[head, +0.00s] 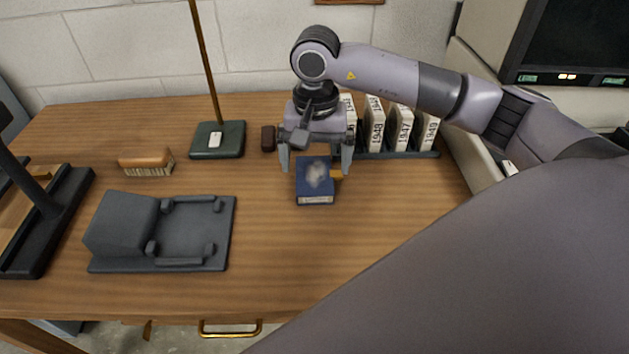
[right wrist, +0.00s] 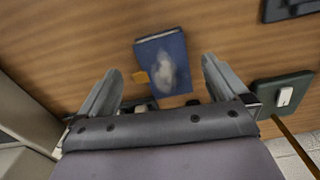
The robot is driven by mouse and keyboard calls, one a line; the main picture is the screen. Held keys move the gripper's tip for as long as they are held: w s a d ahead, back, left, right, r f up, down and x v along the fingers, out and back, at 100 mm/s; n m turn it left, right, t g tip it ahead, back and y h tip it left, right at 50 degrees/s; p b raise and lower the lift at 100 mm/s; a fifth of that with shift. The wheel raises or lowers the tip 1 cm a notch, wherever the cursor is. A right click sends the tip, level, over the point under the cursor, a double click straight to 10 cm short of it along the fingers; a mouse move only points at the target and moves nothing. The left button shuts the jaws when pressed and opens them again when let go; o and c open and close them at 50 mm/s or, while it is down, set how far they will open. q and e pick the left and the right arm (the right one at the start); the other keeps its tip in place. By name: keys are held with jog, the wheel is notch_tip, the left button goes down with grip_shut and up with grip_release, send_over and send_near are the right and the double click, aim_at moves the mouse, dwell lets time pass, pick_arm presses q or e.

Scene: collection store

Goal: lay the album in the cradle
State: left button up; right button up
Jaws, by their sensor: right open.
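The album is a blue book (head: 314,185) with a pale patch on its cover and a yellow tab at one side. It lies flat on the table, and it also shows in the right wrist view (right wrist: 164,66). The cradle (head: 185,230) is a dark grey stand with a raised sloped block and small posts, at the front left of the table. It looks empty. My right gripper (head: 315,168) is open above the album, its fingers on either side of the album's far part. In the right wrist view the gripper (right wrist: 163,82) holds nothing. My left gripper is not seen.
A rack of labelled volumes (head: 398,152) stands behind the album on the right. A green lamp base (head: 217,140) with a brass pole, a small dark red block (head: 268,138) and a brush (head: 146,161) lie behind. Bare table (head: 265,215) separates album and cradle.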

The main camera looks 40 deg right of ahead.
aim_at(315, 189)
jog(key=shift+f+n, duration=0.2)
jog(key=shift+n, duration=0.4)
notch_tip(315, 189, down, 6)
jog(key=shift+s+a+f, duration=0.15)
jog(key=shift+f, duration=0.3)
jog(key=c, duration=1.1)
jog(key=shift+r, duration=0.5)
jog(key=c, duration=0.3)
notch_tip(315, 189, up, 19)
jog(key=p, duration=0.1)
jog(key=s+a+f+n+p, duration=0.2)
jog(key=a+f+n+p, duration=0.3)
jog(key=a+n+p, duration=0.1)
jog(key=shift+s+p, duration=0.2)
jog(key=shift+p, duration=0.45)
